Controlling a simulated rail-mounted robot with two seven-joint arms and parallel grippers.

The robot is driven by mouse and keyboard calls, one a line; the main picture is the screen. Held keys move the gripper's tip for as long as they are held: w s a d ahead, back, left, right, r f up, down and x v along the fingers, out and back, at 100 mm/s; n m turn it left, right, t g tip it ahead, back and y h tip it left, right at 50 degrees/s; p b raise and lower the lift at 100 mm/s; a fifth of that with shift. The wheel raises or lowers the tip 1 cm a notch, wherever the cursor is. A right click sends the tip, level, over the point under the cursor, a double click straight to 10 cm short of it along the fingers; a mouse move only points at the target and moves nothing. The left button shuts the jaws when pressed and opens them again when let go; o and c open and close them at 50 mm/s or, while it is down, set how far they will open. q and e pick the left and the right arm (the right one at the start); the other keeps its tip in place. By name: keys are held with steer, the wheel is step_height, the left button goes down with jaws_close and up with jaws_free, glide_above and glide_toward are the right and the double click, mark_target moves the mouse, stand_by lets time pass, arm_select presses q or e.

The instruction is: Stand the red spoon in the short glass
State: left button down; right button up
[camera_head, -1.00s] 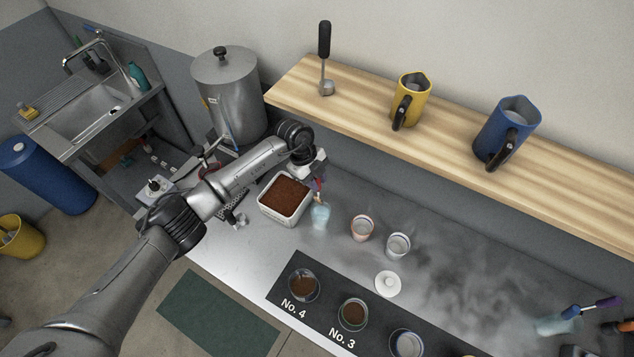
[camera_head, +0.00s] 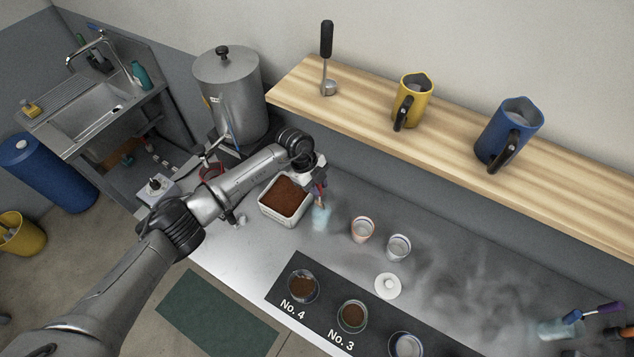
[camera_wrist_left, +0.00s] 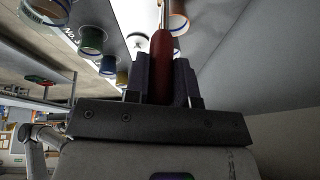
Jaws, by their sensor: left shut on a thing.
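My left gripper (camera_head: 319,184) is shut on the red spoon (camera_wrist_left: 161,66). In the left wrist view the red handle sits between the two fingers, with a thin metal stem beyond it. In the head view the gripper is just above a pale blue see-through glass (camera_head: 321,219), right of the coffee tin. The spoon points down at this glass. I cannot tell whether its lower end is inside the rim. Another pale glass (camera_head: 557,330), holding blue- and purple-handled tools, stands at the far right.
A square tin of ground coffee (camera_head: 285,199) stands close left of the gripper. Two small cups (camera_head: 362,229) (camera_head: 398,247) and a white lid (camera_head: 387,286) are to the right. A wooden shelf (camera_head: 450,140) overhangs the back. Dark vapour-like smudges cover the counter at right.

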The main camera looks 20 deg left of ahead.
arm_select(q)
step_height(320, 180, down, 11)
steer(key=b, duration=0.6)
stand_by(0.4)
steer(key=shift+f, duration=0.15)
steer(key=c, duration=0.9)
jaws_free()
steer(key=shift+o, duration=0.2)
steer(key=v, duration=1.4)
steer(key=shift+f, duration=0.1)
